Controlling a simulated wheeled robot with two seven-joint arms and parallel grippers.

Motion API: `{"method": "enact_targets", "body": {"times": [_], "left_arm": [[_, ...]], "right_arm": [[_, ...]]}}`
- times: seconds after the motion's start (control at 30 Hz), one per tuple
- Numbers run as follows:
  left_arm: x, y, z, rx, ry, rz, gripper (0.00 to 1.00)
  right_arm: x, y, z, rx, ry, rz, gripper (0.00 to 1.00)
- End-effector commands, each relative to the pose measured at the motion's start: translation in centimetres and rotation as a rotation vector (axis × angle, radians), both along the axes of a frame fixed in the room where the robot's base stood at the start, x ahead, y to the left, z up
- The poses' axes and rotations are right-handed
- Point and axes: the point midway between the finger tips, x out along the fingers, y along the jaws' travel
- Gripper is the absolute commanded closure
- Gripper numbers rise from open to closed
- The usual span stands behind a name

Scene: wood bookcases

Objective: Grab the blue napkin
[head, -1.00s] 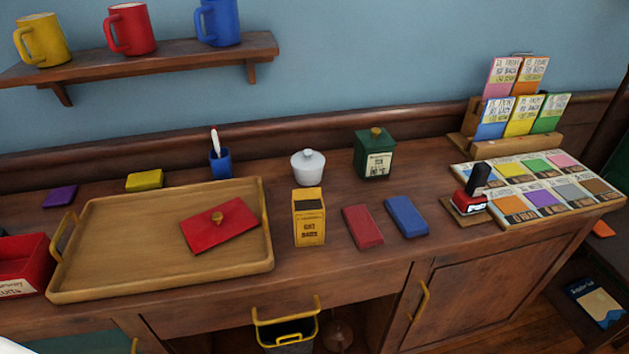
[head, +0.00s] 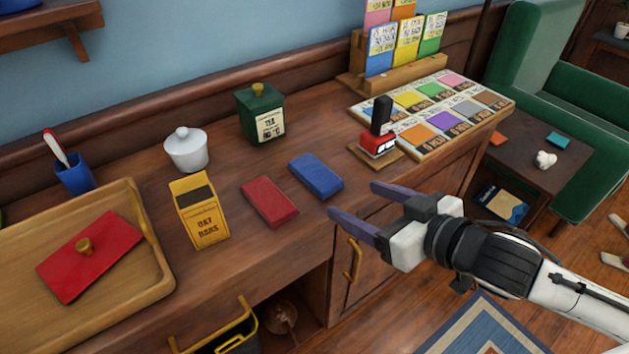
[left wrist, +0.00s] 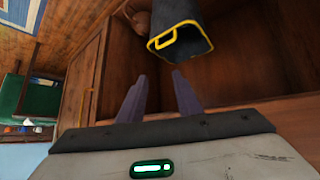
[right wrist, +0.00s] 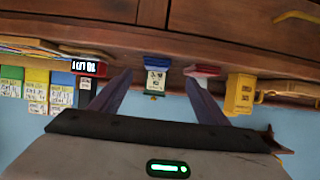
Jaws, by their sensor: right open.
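The blue napkin (head: 316,176) is a folded blue block lying flat on the wood counter, right of a red folded napkin (head: 270,201). In the right wrist view the blue napkin (right wrist: 157,61) shows edge-on ahead, between the fingers' lines. My right gripper (head: 353,199) is open and empty, in front of the counter edge, to the right of and nearer than the blue napkin, and not touching it. My left gripper (left wrist: 159,75) is out of the head view. Its fingers stand apart with nothing between them, facing the cabinet's open lower part.
A yellow box (head: 200,211), white lidded jar (head: 187,150) and green tea tin (head: 260,113) stand around the napkins. A red stamp (head: 378,142) and sample board (head: 440,118) are to the right. A wooden tray (head: 150,285) is left. A bin (left wrist: 182,38) is in the cabinet.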

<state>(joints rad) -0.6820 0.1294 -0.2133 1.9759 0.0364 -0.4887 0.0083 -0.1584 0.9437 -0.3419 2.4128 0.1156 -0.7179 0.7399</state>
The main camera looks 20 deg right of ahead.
Motion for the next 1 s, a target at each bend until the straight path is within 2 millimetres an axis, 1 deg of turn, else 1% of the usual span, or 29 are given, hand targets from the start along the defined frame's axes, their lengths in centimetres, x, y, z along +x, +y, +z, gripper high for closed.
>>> {"method": "enact_targets", "body": {"times": [0.1,0.17,0.4,0.63,0.8,0.9,1.0], "left_arm": [[-0.1,0.0,-0.3,0.000,0.001,0.000,0.69],[-0.1,0.0,-0.3,0.000,0.003,0.000,0.69],[-0.2,0.0,-0.3,0.000,0.005,0.000,0.69],[-0.2,0.0,-0.4,0.000,0.005,0.002,0.69],[-0.2,0.1,-0.5,0.001,0.005,0.002,0.69],[-0.2,0.1,-0.6,0.001,0.005,0.002,0.69],[-0.2,0.1,-0.6,0.002,0.006,0.002,0.69]], "right_arm": [[0.4,0.1,0.8,-0.003,-0.013,0.004,0.31],[0.9,0.3,0.8,-0.001,-0.014,0.004,0.31],[3.7,1.4,-0.4,0.001,-0.014,0.003,0.31],[5.1,1.8,-1.2,-0.002,-0.013,0.005,0.31],[7.6,2.0,-2.2,-0.002,-0.014,0.004,0.31],[8.6,2.5,-2.6,-0.001,-0.013,0.004,0.31],[9.1,2.8,-2.9,-0.001,-0.012,0.005,0.31]]}}
